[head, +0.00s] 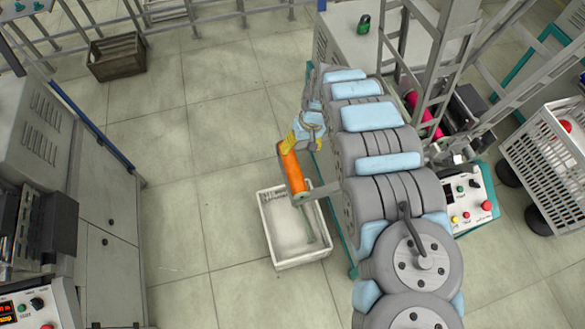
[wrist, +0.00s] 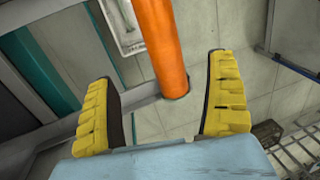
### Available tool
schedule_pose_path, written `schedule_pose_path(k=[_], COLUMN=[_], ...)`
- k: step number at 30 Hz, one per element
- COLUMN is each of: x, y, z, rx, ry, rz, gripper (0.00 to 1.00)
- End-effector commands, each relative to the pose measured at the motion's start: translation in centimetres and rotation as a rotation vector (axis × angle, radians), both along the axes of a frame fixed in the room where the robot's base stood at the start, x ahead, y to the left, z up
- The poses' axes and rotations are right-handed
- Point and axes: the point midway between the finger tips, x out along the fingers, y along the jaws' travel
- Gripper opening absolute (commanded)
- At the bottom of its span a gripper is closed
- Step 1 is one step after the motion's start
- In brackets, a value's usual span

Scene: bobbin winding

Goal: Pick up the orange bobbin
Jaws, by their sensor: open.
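The orange bobbin (head: 291,168) is a long slim cylinder, tilted in the head view, beside the machine and over the upper edge of a white bin. Its lower end is close to a grey bar (head: 318,191) on the machine. My gripper (head: 303,143), with yellow fingers, is at the bobbin's upper end. In the wrist view the bobbin (wrist: 158,45) comes down from the top, its near end between the spread fingers of my gripper (wrist: 163,70). Gaps show on both sides, so the fingers look apart from it. How deep it sits between them is unclear.
The white bin (head: 270,222) stands on the floor below. A brown crate (head: 117,57) stands far left. The tiled floor between the left cabinet (head: 105,215) and the bin is clear.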

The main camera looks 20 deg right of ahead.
Motion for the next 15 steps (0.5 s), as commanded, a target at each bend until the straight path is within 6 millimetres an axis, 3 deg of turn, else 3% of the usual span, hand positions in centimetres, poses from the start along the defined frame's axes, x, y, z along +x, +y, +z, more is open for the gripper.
schedule_pose_path(k=[15], x=[0.1], y=[1.3], z=[-6.1], rx=[0.001], ry=[0.0], rz=[-0.001], gripper=[0.88])
